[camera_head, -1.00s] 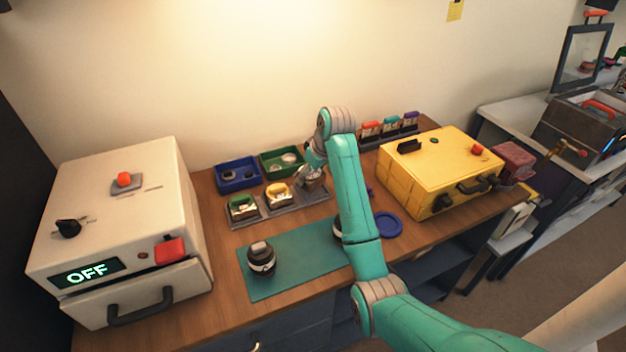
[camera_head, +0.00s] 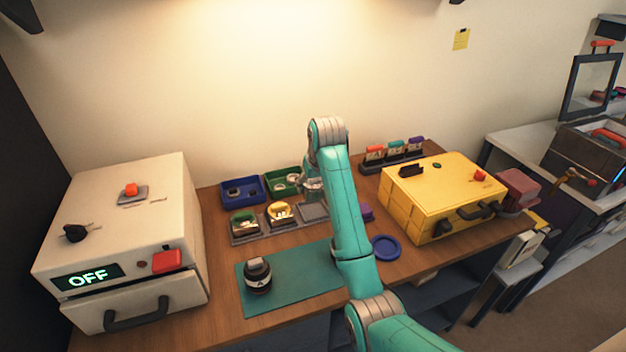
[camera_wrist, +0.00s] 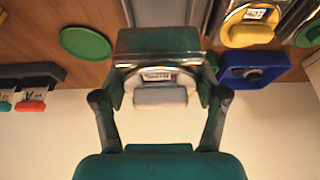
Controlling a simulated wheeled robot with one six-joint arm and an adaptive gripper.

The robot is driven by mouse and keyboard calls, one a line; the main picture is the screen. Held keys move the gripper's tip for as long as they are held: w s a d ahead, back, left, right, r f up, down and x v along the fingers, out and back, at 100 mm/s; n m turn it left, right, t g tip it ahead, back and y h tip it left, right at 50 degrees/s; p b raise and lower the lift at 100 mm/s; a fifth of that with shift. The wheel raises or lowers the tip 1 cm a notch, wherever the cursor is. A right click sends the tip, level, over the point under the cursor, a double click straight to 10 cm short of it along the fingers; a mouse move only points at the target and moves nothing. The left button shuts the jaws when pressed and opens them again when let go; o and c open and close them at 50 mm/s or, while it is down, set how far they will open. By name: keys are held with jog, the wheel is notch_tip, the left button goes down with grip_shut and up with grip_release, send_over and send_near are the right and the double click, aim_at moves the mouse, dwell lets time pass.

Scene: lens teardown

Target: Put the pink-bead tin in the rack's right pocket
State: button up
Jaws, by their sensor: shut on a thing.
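My gripper (camera_wrist: 160,110) is shut on a tin (camera_wrist: 156,78) with a pale grey handle and a small label. The colour of its beads does not show. In the head view the tin is mostly hidden by my gripper (camera_head: 311,186), which is above the area between the green tray and the rack. The grey rack (camera_head: 262,232) holds a green-handled tin (camera_head: 244,224) in its left pocket and a yellow-handled tin (camera_head: 280,213) in the middle. Its right pocket (camera_head: 313,212) looks empty.
Behind the rack are a blue tray (camera_head: 224,191) and a green tray (camera_head: 270,176). A dark lens part (camera_head: 257,275) stands on the teal mat (camera_head: 298,287). A blue ring (camera_head: 386,247) and yellow case (camera_head: 428,181) are to the right. A white machine (camera_head: 118,222) stands at the left.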

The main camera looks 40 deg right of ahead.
jog(key=shift+f, duration=2.45)
jog(key=shift+f, duration=1.25)
jog(key=o, duration=1.3)
jog(key=shift+r, duration=4.5)
